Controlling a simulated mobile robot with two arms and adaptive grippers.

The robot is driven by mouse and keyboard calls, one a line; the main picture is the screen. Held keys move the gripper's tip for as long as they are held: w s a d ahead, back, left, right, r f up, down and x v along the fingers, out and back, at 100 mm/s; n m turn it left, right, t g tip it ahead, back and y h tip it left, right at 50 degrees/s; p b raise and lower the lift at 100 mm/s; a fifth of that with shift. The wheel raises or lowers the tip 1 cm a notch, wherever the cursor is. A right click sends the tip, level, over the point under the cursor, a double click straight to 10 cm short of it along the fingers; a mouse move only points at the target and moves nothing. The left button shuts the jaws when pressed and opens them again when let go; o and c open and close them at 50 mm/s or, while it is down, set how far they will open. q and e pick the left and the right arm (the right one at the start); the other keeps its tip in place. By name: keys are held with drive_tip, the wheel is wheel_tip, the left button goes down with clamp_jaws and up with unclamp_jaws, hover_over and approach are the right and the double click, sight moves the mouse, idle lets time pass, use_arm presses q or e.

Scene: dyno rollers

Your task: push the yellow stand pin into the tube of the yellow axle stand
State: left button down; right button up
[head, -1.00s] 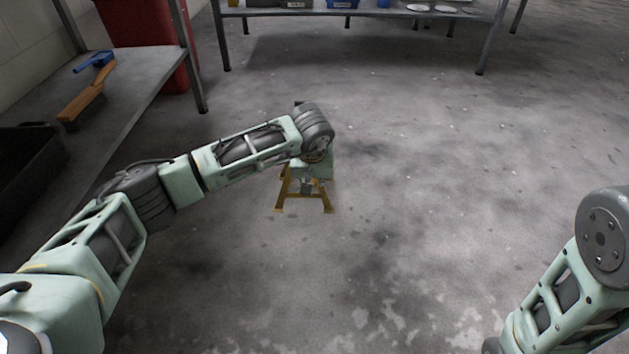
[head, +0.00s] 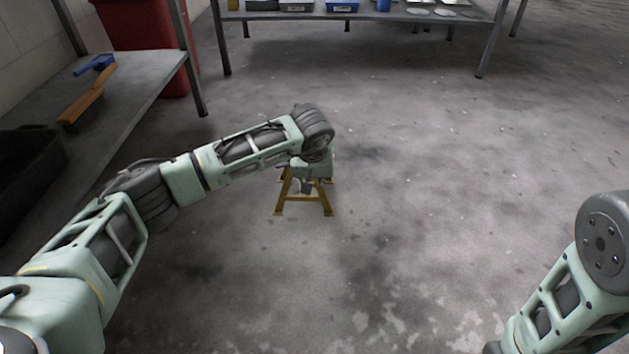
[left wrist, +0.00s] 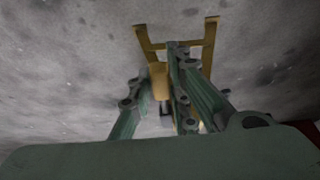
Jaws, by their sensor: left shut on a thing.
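The yellow axle stand (head: 323,197) stands upright on the floor, mid-picture in the head view. My left wrist and gripper cover its upper part. My left gripper (head: 306,186) is right at the stand, pointing down. In the left wrist view the stand (left wrist: 209,42) shows its splayed legs behind the green fingers of my left gripper (left wrist: 170,58). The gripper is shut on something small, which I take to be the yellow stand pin. The fingers hide the pin, and I cannot tell how it sits against the tube. My right gripper is out of view.
A metal table (head: 400,16) with small boxes is at the back. The floor around the stand is clear.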

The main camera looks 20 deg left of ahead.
use_arm(q)
drive_tip(key=shift+w, duration=0.2)
drive_tip(key=shift+w+a, duration=0.2)
drive_tip(key=shift+w, duration=0.25)
drive_tip(key=shift+w+b, duration=0.25)
drive_tip(key=shift+b, duration=0.05)
drive_tip(key=shift+w+a, duration=0.2)
drive_tip(key=shift+w, duration=0.25)
drive_tip(key=shift+w+a+b, duration=0.1)
drive_tip(key=shift+w+b, duration=0.25)
drive_tip(key=shift+w, duration=0.1)
idle(0.3)
drive_tip(key=c, duration=1.6)
unclamp_jaws()
drive_tip(key=shift+o, duration=0.2)
